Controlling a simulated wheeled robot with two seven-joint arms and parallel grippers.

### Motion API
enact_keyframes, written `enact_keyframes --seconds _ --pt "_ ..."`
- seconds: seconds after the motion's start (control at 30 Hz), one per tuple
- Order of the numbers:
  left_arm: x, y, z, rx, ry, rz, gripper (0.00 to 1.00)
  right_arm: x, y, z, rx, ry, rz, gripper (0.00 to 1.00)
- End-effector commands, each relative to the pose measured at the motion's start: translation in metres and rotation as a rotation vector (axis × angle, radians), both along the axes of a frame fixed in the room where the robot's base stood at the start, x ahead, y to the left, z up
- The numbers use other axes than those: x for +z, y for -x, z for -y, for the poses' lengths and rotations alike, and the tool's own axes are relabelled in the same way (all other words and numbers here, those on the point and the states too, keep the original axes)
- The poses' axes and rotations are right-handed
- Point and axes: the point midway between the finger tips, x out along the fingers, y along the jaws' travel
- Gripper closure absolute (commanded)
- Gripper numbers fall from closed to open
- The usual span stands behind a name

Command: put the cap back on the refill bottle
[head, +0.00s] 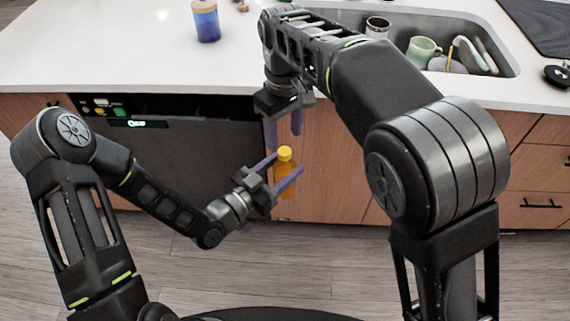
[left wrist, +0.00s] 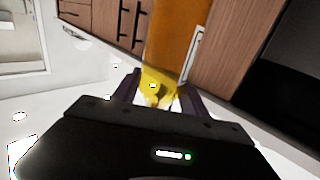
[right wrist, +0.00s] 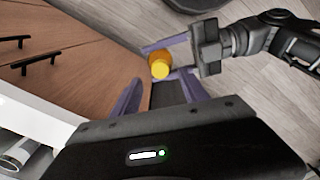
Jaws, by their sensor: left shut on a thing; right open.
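The refill bottle (head: 285,185) is amber and upright, held in front of the island cabinets. The yellow cap (head: 285,153) sits at its top; whether it is fully seated cannot be told. My left gripper (head: 288,165) is shut on the bottle just below the cap. In the left wrist view the amber body (left wrist: 178,35) and yellow top part (left wrist: 158,84) show between the fingers. My right gripper (head: 283,142) is open, pointing down just above the cap, apart from it. In the right wrist view the cap (right wrist: 160,69) lies beyond and between the open fingers.
A blue container (head: 206,22) stands on the white island counter (head: 120,50). The sink (head: 490,55) at the back right holds a green mug (head: 422,51) and other dishes. A dark dishwasher front (head: 180,150) and wood cabinets stand close behind the bottle.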

Motion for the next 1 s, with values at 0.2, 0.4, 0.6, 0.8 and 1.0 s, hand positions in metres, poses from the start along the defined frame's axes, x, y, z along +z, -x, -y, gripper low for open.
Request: enact_keyframes --seconds 0.2,0.4,0.6,0.8,1.0 --pt "0.000 0.000 0.000 0.000 0.001 0.001 1.00 0.026 0.000 0.000 -0.001 0.000 0.000 0.48" --pt "0.000 0.000 0.000 0.000 0.001 0.001 1.00 0.030 0.000 0.000 -0.001 0.001 -0.001 0.48" --pt "0.000 0.000 0.000 0.000 0.001 0.001 1.00 0.029 -0.001 0.001 -0.002 0.000 0.000 0.48" --pt "0.000 0.000 0.000 0.000 0.001 0.001 1.00 0.016 -0.018 0.020 -0.036 -0.003 0.018 0.48" --pt "0.000 0.000 0.000 0.000 0.001 0.001 1.00 -0.047 -0.055 0.074 -0.137 -0.021 0.058 0.48"
